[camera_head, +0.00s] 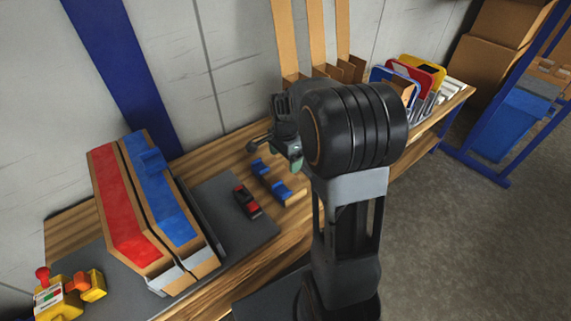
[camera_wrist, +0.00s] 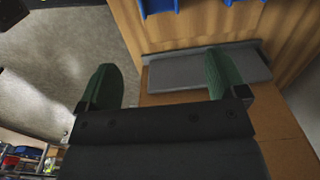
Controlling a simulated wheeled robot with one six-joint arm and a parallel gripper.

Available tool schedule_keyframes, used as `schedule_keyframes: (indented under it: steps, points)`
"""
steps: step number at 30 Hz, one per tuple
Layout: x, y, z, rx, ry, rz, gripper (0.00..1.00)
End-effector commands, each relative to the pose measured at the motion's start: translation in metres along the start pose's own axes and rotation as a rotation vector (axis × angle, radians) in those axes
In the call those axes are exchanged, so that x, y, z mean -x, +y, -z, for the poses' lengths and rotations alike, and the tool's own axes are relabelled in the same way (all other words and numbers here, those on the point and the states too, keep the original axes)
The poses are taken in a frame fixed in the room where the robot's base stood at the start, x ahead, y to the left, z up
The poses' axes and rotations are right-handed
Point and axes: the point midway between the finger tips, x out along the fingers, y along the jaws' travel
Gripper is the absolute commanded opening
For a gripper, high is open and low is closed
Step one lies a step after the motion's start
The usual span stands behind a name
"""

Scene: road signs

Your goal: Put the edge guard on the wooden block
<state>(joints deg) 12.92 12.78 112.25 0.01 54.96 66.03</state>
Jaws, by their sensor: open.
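In the wrist view, a grey L-shaped strip with a raised back lip, which looks like the edge guard (camera_wrist: 196,70), lies on a tan wooden surface. A tan block-like piece (camera_wrist: 285,140), which may be the wooden block, shows below and right of it, partly hidden by my gripper. My gripper (camera_wrist: 161,66) is open, with its green fingers apart. The right finger overlaps the strip in the picture; the left finger is over the floor past the strip's left end. No contact can be made out. In the head view my gripper (camera_head: 290,152) is over the bench and my arm hides what is below it.
Two blue clips (camera_head: 271,180) and a red-and-black piece (camera_head: 247,201) lie left of my gripper. Coloured signs (camera_head: 412,75) stand in a rack at the right. Open floor lies beyond the bench edge.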

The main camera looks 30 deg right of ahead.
Motion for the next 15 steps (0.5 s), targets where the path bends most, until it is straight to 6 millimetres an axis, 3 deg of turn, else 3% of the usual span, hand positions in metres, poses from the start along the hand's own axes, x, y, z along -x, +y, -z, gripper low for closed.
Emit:
schedule_keyframes:
  steps: [5, 10, 15]
  points:
    - [0.022, 0.008, -0.013, 0.111, 0.011, 0.024, 0.91]
    - [0.051, 0.044, -0.053, 0.513, 0.058, 0.088, 0.91]
    - [0.064, 0.085, -0.088, 0.936, 0.125, 0.141, 0.91]
